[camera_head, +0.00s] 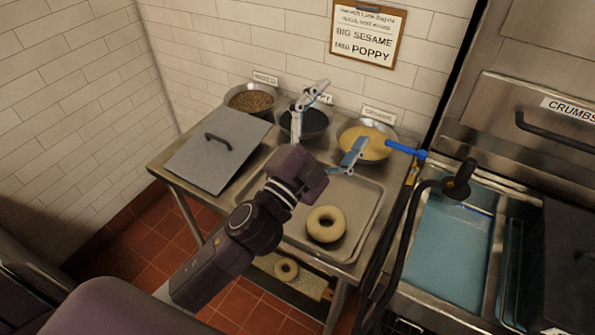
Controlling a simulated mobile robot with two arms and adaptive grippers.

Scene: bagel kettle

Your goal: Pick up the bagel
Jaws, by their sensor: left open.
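A plain pale bagel (326,224) lies flat on the metal tray (368,200) on the steel table. A smaller-looking bagel (286,269) sits lower down, below the tabletop at the front. My left gripper (333,128) reaches in over the tray from the lower left. Its two light fingers are spread wide and hold nothing. It is apart from the bagel on the tray, farther back in the picture, near the bowls. My right gripper does not show.
Bowls of brown topping (250,99), dark seeds (313,122) and pale sesame (366,140) stand along the wall. A grey lid with a handle (215,160) lies at left. A blue handle (405,150) and black hose are at right, beside a water-filled basin (450,255).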

